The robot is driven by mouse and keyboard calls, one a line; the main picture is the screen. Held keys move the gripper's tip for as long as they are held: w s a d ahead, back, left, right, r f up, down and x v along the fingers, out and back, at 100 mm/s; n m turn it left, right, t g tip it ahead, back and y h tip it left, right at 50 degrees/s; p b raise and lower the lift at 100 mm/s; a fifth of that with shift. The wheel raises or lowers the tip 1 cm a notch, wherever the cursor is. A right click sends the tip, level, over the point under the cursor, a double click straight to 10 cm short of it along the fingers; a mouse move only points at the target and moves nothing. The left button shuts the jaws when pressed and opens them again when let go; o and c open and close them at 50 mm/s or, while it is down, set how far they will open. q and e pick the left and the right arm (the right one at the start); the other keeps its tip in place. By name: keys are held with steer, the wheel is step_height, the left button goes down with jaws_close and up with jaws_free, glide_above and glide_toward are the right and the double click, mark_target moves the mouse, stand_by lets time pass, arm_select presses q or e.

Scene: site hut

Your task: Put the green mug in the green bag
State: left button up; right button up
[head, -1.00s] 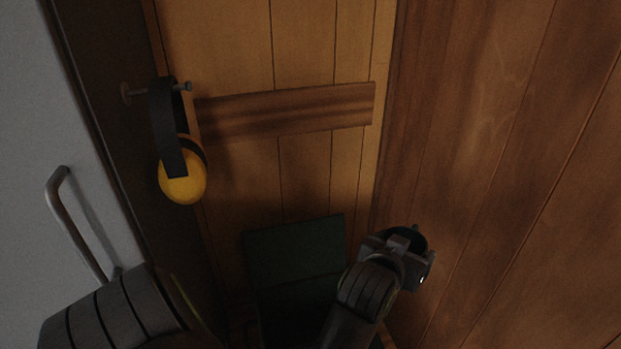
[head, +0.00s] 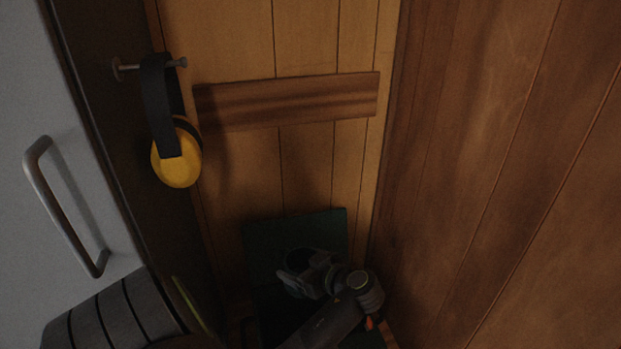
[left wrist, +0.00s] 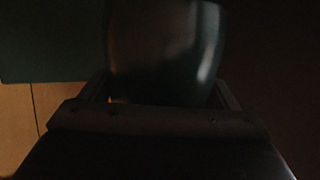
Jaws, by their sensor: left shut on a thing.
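The green mug (left wrist: 165,50) looks very dark and fills the middle of the left wrist view, between the fingers of my left gripper (left wrist: 168,98). In the head view my left gripper (head: 304,272) is shut on the mug (head: 301,259), in front of the upper part of the green bag. The green bag (head: 263,237) is a dark green shape low against the wooden wall; its lower part is in shadow and partly hidden by my left arm. A flat green area of it (left wrist: 45,45) shows at the left of the left wrist view. My right gripper is not in view.
Yellow ear defenders (head: 177,160) hang from a peg (head: 123,69) at the left. A white door or cabinet with a handle (head: 62,207) stands at far left. A wooden board (head: 290,102) crosses the back wall. A wooden wall (head: 500,180) closes the right side.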

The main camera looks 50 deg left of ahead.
arm_select(q)
steer(key=s+a+n+g, duration=0.2)
steer(key=a+g, duration=0.1)
steer(key=shift+s+a+f+n+h, duration=0.2)
steer(key=shift+s+f+n+h, duration=0.1)
steer(key=shift+s+f+n, duration=0.1)
step_height(320, 180, down, 10)
steer(key=b, duration=0.5)
steer(key=shift+s+a+g, duration=0.15)
steer(key=shift+s+g, duration=0.1)
steer(key=shift+g, duration=0.15)
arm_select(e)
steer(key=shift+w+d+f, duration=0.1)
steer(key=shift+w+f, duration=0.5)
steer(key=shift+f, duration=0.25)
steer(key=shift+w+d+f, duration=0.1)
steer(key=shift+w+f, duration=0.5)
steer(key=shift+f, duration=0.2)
arm_select(q)
steer(key=shift+f, duration=0.15)
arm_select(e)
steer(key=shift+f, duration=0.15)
